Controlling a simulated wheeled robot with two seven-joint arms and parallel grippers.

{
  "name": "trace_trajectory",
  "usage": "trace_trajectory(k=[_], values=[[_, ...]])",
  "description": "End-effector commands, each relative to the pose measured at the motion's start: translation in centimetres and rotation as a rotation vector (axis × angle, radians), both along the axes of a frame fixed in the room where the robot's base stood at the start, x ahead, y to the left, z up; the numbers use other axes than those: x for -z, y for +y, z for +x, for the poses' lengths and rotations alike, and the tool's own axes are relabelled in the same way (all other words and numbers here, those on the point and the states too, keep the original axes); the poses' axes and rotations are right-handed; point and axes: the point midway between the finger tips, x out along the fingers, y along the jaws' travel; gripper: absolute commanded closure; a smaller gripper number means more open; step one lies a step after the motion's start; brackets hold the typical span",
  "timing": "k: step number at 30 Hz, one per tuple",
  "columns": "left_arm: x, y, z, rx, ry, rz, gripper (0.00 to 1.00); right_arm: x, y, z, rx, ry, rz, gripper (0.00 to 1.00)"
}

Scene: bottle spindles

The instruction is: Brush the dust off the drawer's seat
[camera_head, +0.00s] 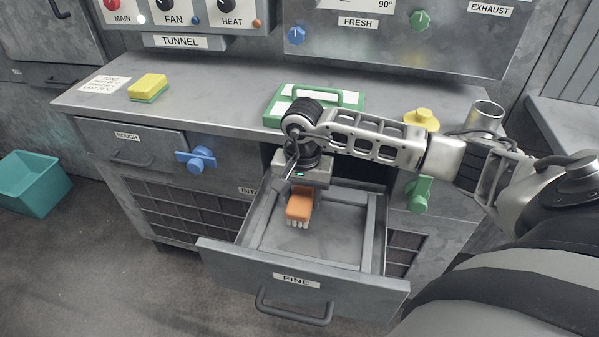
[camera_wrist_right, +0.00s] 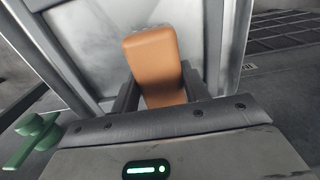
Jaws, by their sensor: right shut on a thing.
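The drawer (camera_head: 300,292) labelled FINE is pulled open below the counter. Its seat (camera_head: 318,246) is a grey recessed floor with a raised frame around it; a frame edge also shows in the right wrist view (camera_wrist_right: 215,45). My right gripper (camera_head: 300,190) is over the drawer's inside, shut on a brush (camera_head: 299,207) with an orange handle and pale bristles pointing down. The orange handle fills the middle of the right wrist view (camera_wrist_right: 155,65). I cannot tell whether the bristles touch the seat. Dust is hard to make out. My left gripper is not in view.
On the counter (camera_head: 215,95) are a yellow and green sponge (camera_head: 148,87), a green-framed case (camera_head: 315,98), a yellow knob-shaped thing (camera_head: 421,119) and a metal cup (camera_head: 486,116). A blue handle (camera_head: 196,159) and a green handle (camera_head: 418,193) stick out of the front. A teal bin (camera_head: 32,183) stands left.

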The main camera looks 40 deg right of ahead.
Motion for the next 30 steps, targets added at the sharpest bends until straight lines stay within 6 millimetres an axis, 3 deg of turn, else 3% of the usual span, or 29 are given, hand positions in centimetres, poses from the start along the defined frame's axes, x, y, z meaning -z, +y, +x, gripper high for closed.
trace_trajectory(k=[15, 30], values=[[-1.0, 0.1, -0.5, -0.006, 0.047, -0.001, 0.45, -4.9, -0.5, -0.4, 0.011, 0.001, 0.001, 0.80], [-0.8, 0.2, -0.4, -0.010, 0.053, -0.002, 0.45, -5.4, -0.5, -0.5, 0.013, 0.001, 0.001, 0.80]])
